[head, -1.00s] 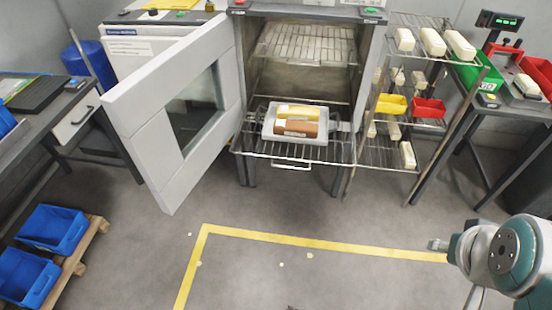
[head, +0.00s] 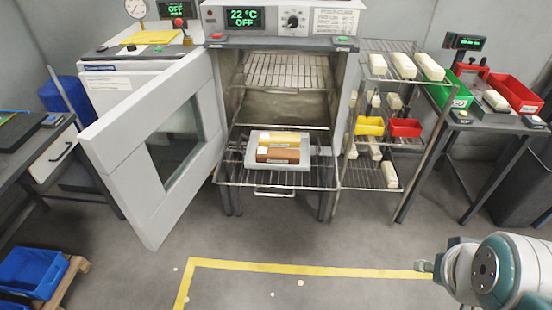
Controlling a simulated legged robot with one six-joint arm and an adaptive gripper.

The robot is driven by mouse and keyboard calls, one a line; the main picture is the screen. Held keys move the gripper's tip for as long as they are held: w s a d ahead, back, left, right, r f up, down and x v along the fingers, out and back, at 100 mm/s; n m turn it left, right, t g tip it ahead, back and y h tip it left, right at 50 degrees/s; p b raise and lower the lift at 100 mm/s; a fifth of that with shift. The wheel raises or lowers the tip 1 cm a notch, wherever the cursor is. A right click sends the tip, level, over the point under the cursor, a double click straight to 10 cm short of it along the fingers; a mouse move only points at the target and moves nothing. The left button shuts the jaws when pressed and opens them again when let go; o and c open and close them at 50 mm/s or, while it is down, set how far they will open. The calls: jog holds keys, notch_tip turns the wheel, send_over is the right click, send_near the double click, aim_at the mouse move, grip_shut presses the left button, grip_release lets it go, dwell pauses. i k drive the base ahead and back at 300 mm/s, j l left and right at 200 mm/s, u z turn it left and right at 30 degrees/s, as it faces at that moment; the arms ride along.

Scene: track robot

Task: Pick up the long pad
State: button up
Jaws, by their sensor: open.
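No single pad stands out clearly as the long one. A light tray (head: 300,166) rests on the pulled-out wire shelf of the open oven. On it a yellow pad (head: 280,138) and a brown pad (head: 276,156) lie side by side, the brown one nearer me. Cream pads stand on the wire rack to the right, including a longer one (head: 430,67) and a middle one (head: 403,65) on its top shelf. More cream pads are on lower shelves, partly hidden. Part of my arm shows at the lower right, far from the pads. I cannot make out my gripper's fingers.
The oven door (head: 150,150) is swung open to the left. The wire rack holds a yellow bin (head: 369,126) and a red bin (head: 405,127). A side table with a scale stands right. Blue bins (head: 32,272) sit lower left.

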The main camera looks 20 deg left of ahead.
aim_at(281, 156)
jog(key=i+j, duration=0.9)
jog(key=j, duration=0.2)
jog(key=i+j+z, duration=0.1)
jog(key=i+j, duration=0.35)
jog(key=j, duration=0.1)
